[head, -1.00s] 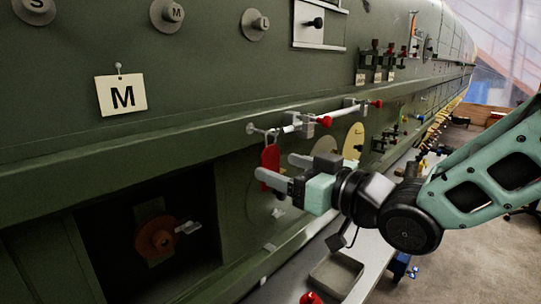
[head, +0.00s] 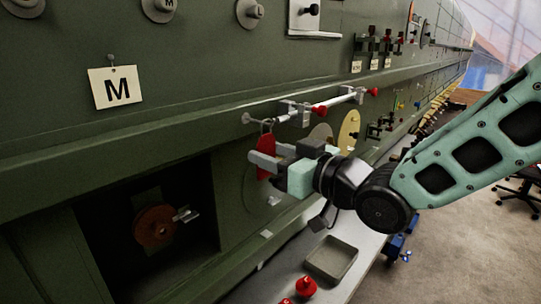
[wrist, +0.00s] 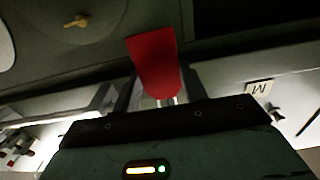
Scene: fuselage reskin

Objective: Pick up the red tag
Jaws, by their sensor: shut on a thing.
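The red tag (head: 264,169) hangs by a ring below a small peg on the green fuselage side, left of the middle in the head view. My gripper (head: 264,162) reaches it from the right, and its fingers are shut on the tag. In the wrist view the red tag (wrist: 154,66) stands up between the two fingers (wrist: 158,98). Its lower part is hidden by the gripper body. The tag's ring still appears to be at the peg (head: 248,119).
A silver rod with red knobs (head: 318,110) runs just above my gripper. A dark opening with a brown round part (head: 154,226) lies lower left. A grey tray (head: 331,260) and a red object (head: 305,287) sit on the bench below. An M card (head: 116,88) hangs upper left.

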